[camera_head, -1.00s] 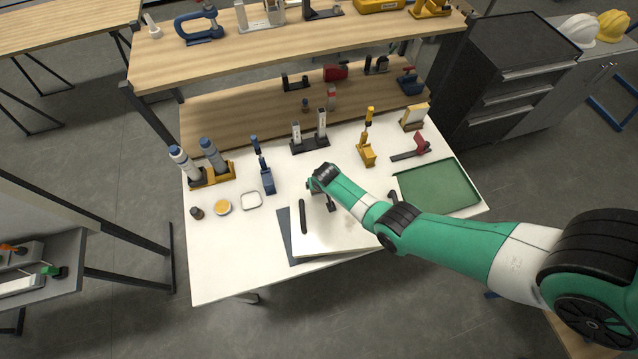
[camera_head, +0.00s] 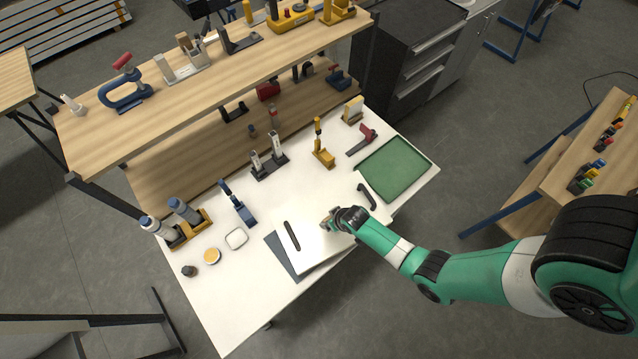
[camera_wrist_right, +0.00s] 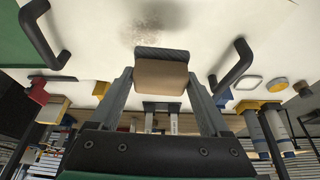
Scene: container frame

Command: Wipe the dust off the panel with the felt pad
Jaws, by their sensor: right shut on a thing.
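The white panel (camera_head: 312,247) lies on the table, with a black handle (camera_head: 291,236) on its left and another black handle (camera_head: 367,196) on its right. Both handles flank my gripper in the right wrist view. A speckled brownish dust patch (camera_wrist_right: 138,32) shows on the panel beyond the pad. My right gripper (camera_head: 328,223) is over the panel between the handles. It is shut on the felt pad (camera_wrist_right: 160,76), a tan block with a dark grey layer. Whether the pad touches the panel I cannot tell. My left gripper is not in view.
A dark grey sheet (camera_head: 281,257) sticks out beneath the panel's left side. A green tray (camera_head: 395,168) lies right of it. Clamps, a small white dish (camera_head: 236,239) and blue-grey bottles (camera_head: 184,211) stand behind and left.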

